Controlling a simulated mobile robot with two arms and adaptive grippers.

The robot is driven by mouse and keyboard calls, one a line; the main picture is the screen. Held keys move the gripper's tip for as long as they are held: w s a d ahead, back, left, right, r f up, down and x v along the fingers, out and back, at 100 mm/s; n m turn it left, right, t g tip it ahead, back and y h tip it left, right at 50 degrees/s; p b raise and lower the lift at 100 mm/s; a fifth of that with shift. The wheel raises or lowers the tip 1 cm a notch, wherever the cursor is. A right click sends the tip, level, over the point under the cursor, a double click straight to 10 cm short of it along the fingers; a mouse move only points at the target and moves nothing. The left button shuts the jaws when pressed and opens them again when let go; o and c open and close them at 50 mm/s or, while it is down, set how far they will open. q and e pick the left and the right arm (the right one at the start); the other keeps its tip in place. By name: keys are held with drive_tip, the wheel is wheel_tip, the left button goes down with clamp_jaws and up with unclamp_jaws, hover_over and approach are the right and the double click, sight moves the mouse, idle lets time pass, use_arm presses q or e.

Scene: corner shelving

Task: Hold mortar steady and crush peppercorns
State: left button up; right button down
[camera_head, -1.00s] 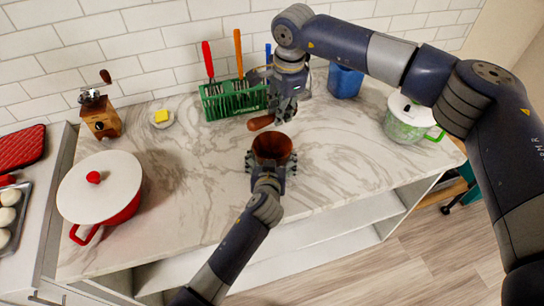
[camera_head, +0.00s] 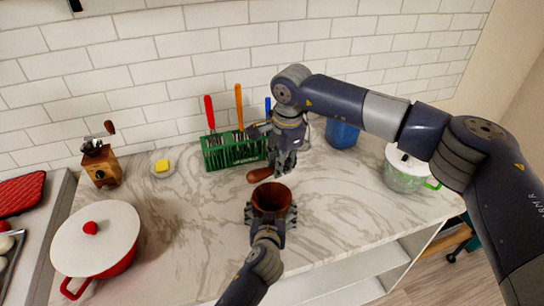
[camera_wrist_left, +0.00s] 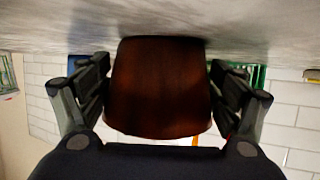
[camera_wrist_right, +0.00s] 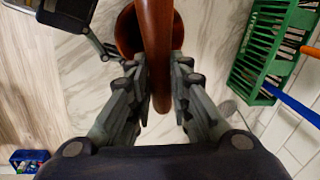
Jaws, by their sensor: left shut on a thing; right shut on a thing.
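The brown wooden mortar (camera_head: 271,198) stands on the marble counter. My left gripper (camera_head: 270,214) is shut around its sides from the front; the left wrist view shows the mortar (camera_wrist_left: 160,88) between both fingers. My right gripper (camera_head: 283,165) is shut on the brown pestle (camera_head: 260,175), behind and above the mortar. In the right wrist view the pestle (camera_wrist_right: 156,45) passes between the fingers and overlaps the mortar (camera_wrist_right: 126,32). In the head view the pestle is tilted, its visible end just above the mortar's back rim. No peppercorns can be made out inside the mortar.
A green rack (camera_head: 232,151) with utensils stands behind, left of my right gripper. A blue container (camera_head: 342,133) and a lidded green pot (camera_head: 405,170) are to the right.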

idle(0.3)
use_arm(q)
drive_tip(key=o, duration=1)
drive_tip(key=v, duration=1.2)
drive_tip(key=shift+s+f, duration=0.1)
drive_tip(key=shift+f, duration=0.05)
use_arm(e)
drive_tip(key=shift+f, duration=0.1)
